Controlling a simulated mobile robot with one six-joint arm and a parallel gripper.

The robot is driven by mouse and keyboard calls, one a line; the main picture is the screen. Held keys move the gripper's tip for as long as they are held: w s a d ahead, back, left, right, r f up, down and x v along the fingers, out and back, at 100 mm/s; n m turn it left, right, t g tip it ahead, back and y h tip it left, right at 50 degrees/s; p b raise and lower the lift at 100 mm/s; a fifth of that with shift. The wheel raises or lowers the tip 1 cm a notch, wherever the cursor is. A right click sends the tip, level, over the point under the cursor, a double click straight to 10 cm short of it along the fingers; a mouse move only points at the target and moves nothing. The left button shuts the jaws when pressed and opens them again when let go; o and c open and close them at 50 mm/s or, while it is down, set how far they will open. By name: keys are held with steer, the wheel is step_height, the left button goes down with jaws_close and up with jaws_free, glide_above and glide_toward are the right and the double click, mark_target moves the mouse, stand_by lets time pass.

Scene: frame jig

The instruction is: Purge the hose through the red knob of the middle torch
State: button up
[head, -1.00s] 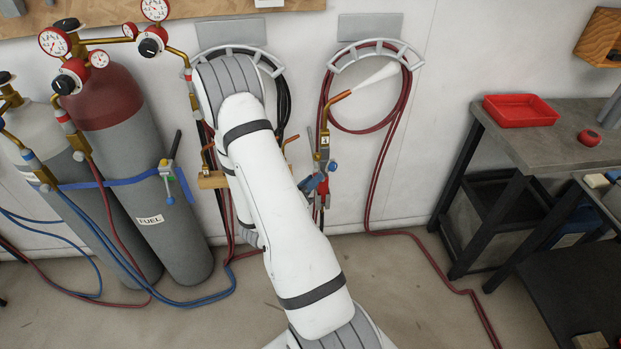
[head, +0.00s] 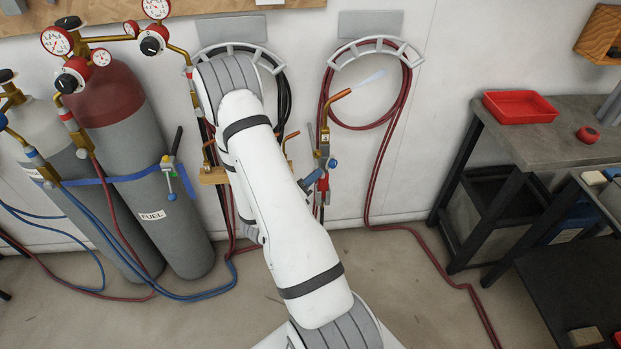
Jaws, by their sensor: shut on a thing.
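A brass torch (head: 324,148) with a copper nozzle hangs upright before the right-hand hose rack. A blue knob (head: 332,164) is on its right side, and red parts (head: 322,184) are lower down. A small, faint bluish plume (head: 368,80) leaves its nozzle. My gripper (head: 311,179) shows only as a small blue and grey piece at the torch's lower left, shut on the red knob; my arm hides the rest. Another copper nozzle (head: 290,136) shows just right of my arm, its torch mostly hidden. A further torch (head: 208,148) stands left of my arm.
A maroon-topped fuel cylinder (head: 150,190) and a grey cylinder (head: 75,190) with gauges stand at the left, with red and blue hoses on the floor. Red hose (head: 370,195) hangs right of the torch. A bench (head: 540,145) with a red tray (head: 520,107) is at the right.

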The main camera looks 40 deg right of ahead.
steer(key=o, duration=1)
steer(key=shift+b+v, duration=0.8)
steer(key=shift+v, duration=3.1)
steer(key=shift+w, duration=0.1)
